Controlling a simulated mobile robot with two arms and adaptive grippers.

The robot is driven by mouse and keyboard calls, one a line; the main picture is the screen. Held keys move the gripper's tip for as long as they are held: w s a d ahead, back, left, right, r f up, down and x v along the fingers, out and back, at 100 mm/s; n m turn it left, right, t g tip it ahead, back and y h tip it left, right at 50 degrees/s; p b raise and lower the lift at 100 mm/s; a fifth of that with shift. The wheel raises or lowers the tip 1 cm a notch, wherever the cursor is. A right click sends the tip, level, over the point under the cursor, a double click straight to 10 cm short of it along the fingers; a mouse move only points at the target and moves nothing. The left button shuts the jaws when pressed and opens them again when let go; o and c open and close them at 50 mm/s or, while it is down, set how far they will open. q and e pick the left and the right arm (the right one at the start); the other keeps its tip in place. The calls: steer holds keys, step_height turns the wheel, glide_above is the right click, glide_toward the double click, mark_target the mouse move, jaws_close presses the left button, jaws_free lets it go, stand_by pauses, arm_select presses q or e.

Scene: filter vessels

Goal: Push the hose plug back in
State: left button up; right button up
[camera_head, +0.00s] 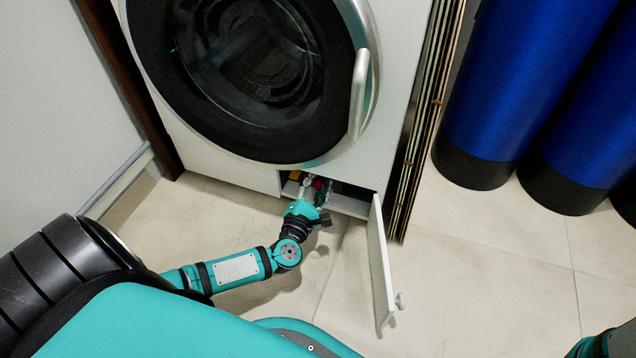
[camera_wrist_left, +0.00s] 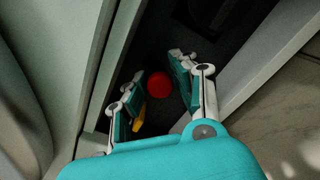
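The hose plug is probably the red round piece (camera_wrist_left: 158,85) inside the dark compartment under the washing machine; a small bit of red (camera_head: 318,184) also shows there in the head view. My left gripper (camera_wrist_left: 157,66) is open, with its two fingers on either side of the red piece and nothing visibly held. I cannot tell how deep the red piece sits or whether the fingers touch it. In the head view the left gripper (camera_head: 314,188) reaches into the compartment opening. A yellow piece (camera_wrist_left: 138,115) lies beside the left finger, partly hidden. My right gripper is not in view.
The white washing machine (camera_head: 225,150) stands above the opening. Its small flap door (camera_head: 380,262) is swung open to the right of my left arm. Blue cylinders (camera_head: 505,75) with black bases stand at the right. The tiled floor (camera_head: 480,290) is clear at the front right.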

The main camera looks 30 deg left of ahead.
arm_select(q)
jaws_close()
steer(key=shift+w+a+p, duration=0.1)
steer(key=shift+w+p, duration=0.25)
steer(key=o, duration=0.5)
jaws_free()
steer(key=shift+s+f, duration=0.1)
steer(key=shift+s, duration=0.25)
steer(key=v, duration=1.1)
steer(key=shift+s, duration=0.1)
